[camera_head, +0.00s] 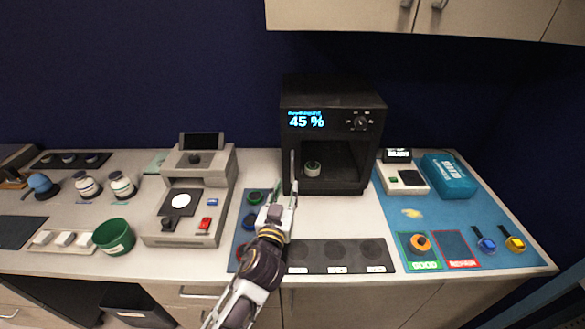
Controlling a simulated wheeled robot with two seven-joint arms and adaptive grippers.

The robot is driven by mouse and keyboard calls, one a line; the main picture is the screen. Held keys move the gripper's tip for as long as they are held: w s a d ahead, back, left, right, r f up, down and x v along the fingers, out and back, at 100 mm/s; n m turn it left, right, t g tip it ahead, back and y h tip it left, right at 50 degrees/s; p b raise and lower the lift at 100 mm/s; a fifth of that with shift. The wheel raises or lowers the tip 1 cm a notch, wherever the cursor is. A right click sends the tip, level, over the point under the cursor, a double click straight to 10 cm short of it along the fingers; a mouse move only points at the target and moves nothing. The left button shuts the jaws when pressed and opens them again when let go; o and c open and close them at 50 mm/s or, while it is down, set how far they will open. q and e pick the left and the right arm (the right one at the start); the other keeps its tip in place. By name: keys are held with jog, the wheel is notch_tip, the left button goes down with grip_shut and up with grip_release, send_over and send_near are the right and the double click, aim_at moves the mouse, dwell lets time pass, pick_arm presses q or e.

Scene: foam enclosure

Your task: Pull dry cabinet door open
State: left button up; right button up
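The dry cabinet (335,103) is a black box with a blue "45 %" display, standing at the back of the counter. Its dark front bay shows a small pale jar (312,169) inside. I cannot tell whether a clear door covers the bay. A thin pale upright bar (293,167), which looks like the door handle, stands at the bay's left edge. My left gripper (291,199) is at the lower end of this bar, in front of the cabinet's left side. Its fingers are too small to tell whether they grip the bar. My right gripper is not in view.
A grey machine (190,210) stands left of the cabinet. A dark three-spot mat (335,257) lies in front. A blue mat (390,205) with a scale (402,178) and a teal case (449,177) is on the right. The counter directly before the cabinet is clear.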

aim_at(292, 170)
pick_arm(q)
jog(key=shift+w+d+p, duration=0.35)
jog(key=shift+w, duration=1.3)
jog(key=shift+w+d+p, duration=0.3)
jog(key=shift+w, duration=1.35)
jog(key=shift+w+d+p, duration=0.35)
jog(key=shift+w, duration=1.3)
jog(key=shift+c, duration=0.5)
grip_shut()
